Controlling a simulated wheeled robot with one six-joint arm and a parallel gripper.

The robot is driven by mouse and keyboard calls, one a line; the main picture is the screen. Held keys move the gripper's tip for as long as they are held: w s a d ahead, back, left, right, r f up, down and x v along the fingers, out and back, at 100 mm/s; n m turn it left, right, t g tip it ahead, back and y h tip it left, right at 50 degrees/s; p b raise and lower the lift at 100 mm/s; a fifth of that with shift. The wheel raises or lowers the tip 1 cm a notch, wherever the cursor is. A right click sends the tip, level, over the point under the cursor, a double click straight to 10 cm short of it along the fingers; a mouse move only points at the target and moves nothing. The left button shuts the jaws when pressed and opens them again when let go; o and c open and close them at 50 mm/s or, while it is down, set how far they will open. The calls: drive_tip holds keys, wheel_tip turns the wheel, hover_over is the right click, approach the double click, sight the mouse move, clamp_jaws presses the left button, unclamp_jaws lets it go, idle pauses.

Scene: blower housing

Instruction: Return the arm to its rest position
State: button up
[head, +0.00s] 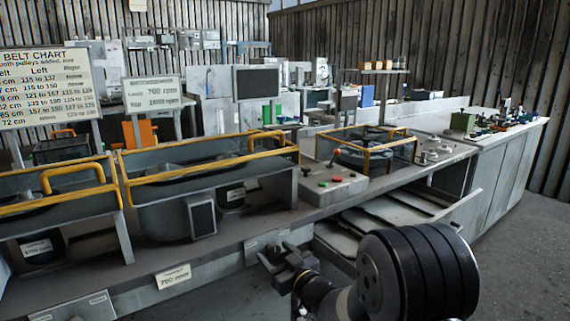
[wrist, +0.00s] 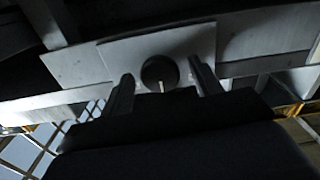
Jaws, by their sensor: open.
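My gripper (head: 281,266) is at the lower middle of the head view, in front of the bench's front edge. My arm reaches to it from the lower right. In the wrist view my gripper (wrist: 163,76) has its two fingers apart, with nothing held between them. A dark round knob (wrist: 160,71) with a pale pointer mark shows between the fingers, on a light plate (wrist: 200,42). I cannot tell whether the fingers touch it.
The long bench (head: 245,224) runs close behind my gripper. It carries yellow-railed housings (head: 203,153) and a control box (head: 327,185) with buttons. A white cabinet (head: 507,178) stands at the right. Open floor (head: 535,255) lies at the far right.

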drive_tip(key=m+p, duration=0.2)
drive_tip(key=shift+r+p, duration=0.2)
drive_tip(key=shift+p, duration=0.1)
drive_tip(key=shift+s+d, duration=0.1)
drive_tip(key=s+d+h, duration=0.1)
drive_tip(key=s+d, duration=0.6)
drive_tip(key=s, duration=0.2)
drive_tip(key=shift+s+f+m, duration=0.15)
drive_tip(key=shift+f+m, duration=0.15)
drive_tip(key=shift+m, duration=0.1)
